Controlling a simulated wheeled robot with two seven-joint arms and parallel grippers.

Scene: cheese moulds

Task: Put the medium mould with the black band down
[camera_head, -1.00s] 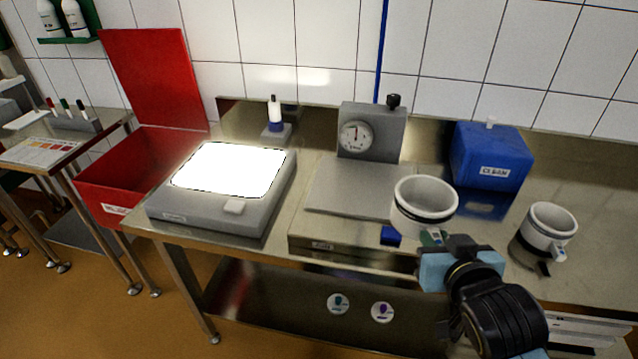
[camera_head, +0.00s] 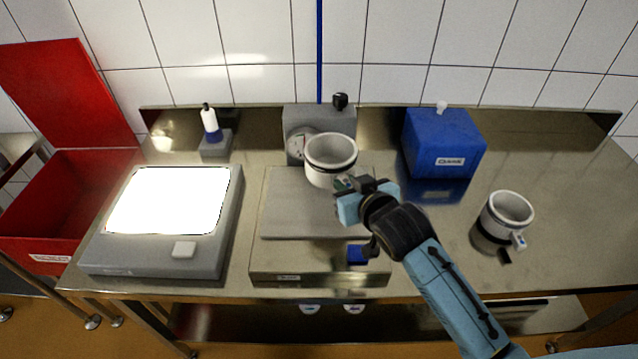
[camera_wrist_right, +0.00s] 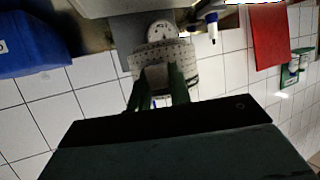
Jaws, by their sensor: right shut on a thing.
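The white mould with a black band (camera_head: 331,160) is in my right gripper (camera_head: 347,185), held by its side handle. It looks upright in the head view, above the back right of the grey plate (camera_head: 290,215) of the dial scale, with a gap that I cannot judge. In the right wrist view the mould (camera_wrist_right: 185,58) shows a perforated pale wall, with the green fingers of my right gripper (camera_wrist_right: 158,85) closed about its handle. A second white mould (camera_head: 508,212) stands on the steel table to the right. My left gripper is not in view.
The scale's dial (camera_head: 299,143) is partly behind the held mould. A blue box (camera_head: 444,145) stands at the back right, and a small blue block (camera_head: 357,254) at the scale's front. A bright light box (camera_head: 100,258) and red bin (camera_head: 40,240) are left. Bare table lies right of the scale.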

